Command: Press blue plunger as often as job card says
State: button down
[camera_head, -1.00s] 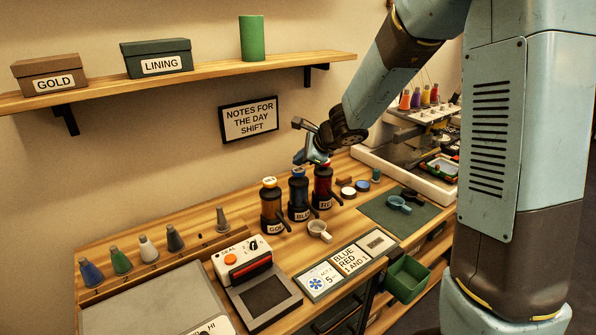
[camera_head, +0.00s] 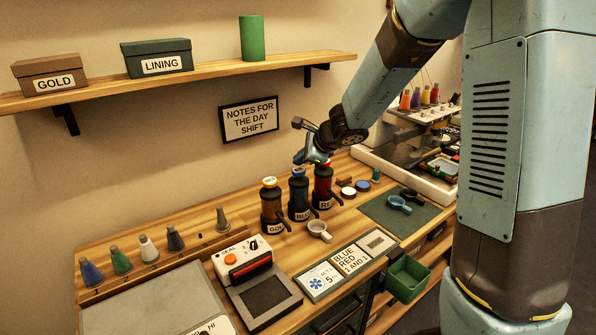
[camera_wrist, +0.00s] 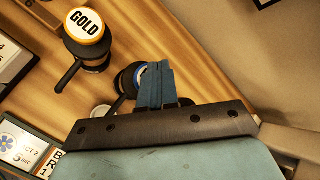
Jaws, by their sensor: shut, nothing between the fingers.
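The blue dispenser (camera_head: 299,201) stands upright between the gold and red dispensers, its plunger on top. My gripper (camera_head: 302,161) is shut and empty, just above the blue plunger; any small gap is hard to judge. In the wrist view, my closed fingers (camera_wrist: 154,82) cover most of the blue plunger top, and the dark blue dispenser (camera_wrist: 124,80) shows beside them. The job card (camera_head: 347,259) lies on the table's front part and reads "BLUE RED 1 AND 1".
The gold dispenser (camera_head: 271,209) and red dispenser (camera_head: 323,188) stand close on either side. A small light cup (camera_head: 319,231) sits in front. A card with a blue flower (camera_head: 320,281) and a sealing device (camera_head: 244,261) lie farther forward. The shelf (camera_head: 200,80) is above.

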aim_at(301, 171)
jog(key=shift+f, duration=1.15)
dwell(1.9)
dwell(0.4)
jog(key=shift+r, duration=1.25)
jog(key=shift+r, duration=2.5)
